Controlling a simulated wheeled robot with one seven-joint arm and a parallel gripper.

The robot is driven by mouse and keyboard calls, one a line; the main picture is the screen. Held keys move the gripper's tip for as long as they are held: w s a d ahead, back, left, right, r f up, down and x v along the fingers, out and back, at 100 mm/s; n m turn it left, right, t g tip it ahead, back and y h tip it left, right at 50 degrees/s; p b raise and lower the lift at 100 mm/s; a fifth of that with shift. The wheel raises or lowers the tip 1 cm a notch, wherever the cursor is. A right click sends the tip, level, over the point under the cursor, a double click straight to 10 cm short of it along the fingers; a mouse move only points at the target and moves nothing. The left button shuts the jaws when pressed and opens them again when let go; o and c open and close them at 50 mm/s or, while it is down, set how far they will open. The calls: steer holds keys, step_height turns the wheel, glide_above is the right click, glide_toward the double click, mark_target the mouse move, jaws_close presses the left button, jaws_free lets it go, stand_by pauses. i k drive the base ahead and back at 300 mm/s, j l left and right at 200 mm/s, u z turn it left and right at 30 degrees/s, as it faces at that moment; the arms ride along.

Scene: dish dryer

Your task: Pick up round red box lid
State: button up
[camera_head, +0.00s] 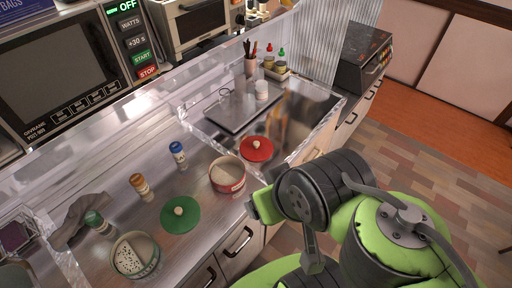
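The round red box lid (266,154) lies flat on the metal counter, with a pale round knob on top. A round red box (227,186) stands just left of it and nearer to me, open and pale inside. My arm comes in from the lower right. Its dark and green front part (264,206) is right of the red box and nearer to me than the lid, apart from the lid in the picture. I cannot make out the gripper's fingers, so whether it is open or shut is unclear.
A green lid (180,219) and an open green box (148,268) are at the left. Shaker bottles with orange (140,186) and blue (178,155) tops stand behind. A dark tray (240,112) lies behind the red lid. Transparent panels edge the counter.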

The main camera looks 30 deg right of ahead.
mark_target(255, 148)
steer(key=l+u, duration=0.25)
steer(key=u, duration=0.2)
steer(key=l+u, duration=0.3)
steer(key=u, duration=0.15)
steer(key=l+u, duration=0.3)
steer(key=u, duration=0.15)
steer(key=l+u, duration=0.25)
steer(key=u, duration=0.25)
